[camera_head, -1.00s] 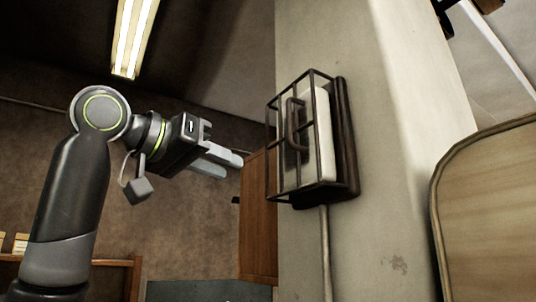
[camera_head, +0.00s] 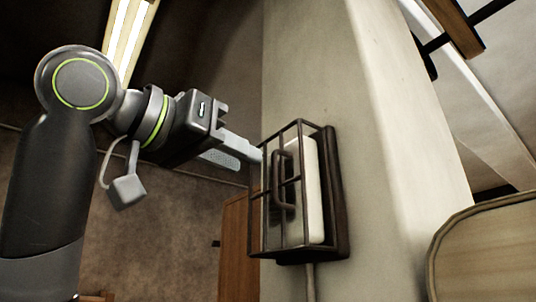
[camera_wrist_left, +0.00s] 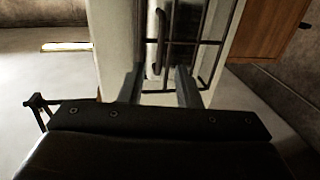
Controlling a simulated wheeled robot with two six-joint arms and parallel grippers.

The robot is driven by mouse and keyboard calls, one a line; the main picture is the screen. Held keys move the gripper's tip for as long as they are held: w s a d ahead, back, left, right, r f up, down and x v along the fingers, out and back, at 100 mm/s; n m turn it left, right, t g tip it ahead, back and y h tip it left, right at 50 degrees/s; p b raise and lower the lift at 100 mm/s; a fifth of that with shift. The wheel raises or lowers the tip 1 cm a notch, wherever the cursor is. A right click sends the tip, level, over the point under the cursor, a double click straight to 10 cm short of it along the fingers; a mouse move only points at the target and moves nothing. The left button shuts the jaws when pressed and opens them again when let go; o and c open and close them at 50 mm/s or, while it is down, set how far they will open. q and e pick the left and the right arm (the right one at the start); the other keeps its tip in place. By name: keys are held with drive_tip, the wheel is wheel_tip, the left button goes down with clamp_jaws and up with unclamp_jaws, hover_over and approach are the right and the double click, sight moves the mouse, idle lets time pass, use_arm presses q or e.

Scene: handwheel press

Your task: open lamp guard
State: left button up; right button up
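The lamp guard (camera_head: 301,187) is a dark wire cage over a white lamp (camera_head: 314,190) on the pale pillar. It looks shut against its dark backing frame. A curved dark handle (camera_head: 276,185) stands on its front; in the left wrist view the handle (camera_wrist_left: 161,42) shows ahead, roughly in line with the gap between my fingers. My left gripper (camera_head: 241,154) is open and empty, with its fingertips close to the guard's upper left side in the head view. Its two fingers (camera_wrist_left: 160,88) stand apart in the left wrist view. I cannot tell whether they touch the bars. My right gripper is out of view.
The pale pillar (camera_head: 390,150) carries the guard, with a conduit (camera_head: 310,282) below it. A wooden cabinet (camera_head: 236,255) stands behind at lower left, and a rounded wooden panel (camera_head: 490,250) is at lower right. A ceiling light (camera_head: 128,35) hangs at upper left.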

sight(273, 173)
use_arm(q)
drive_tip(key=p+x, duration=0.2)
drive_tip(key=x, duration=0.4)
drive_tip(key=shift+r, duration=0.1)
drive_tip(key=shift+w+d+p, duration=0.35)
drive_tip(key=shift+w+p, duration=0.05)
clamp_jaws()
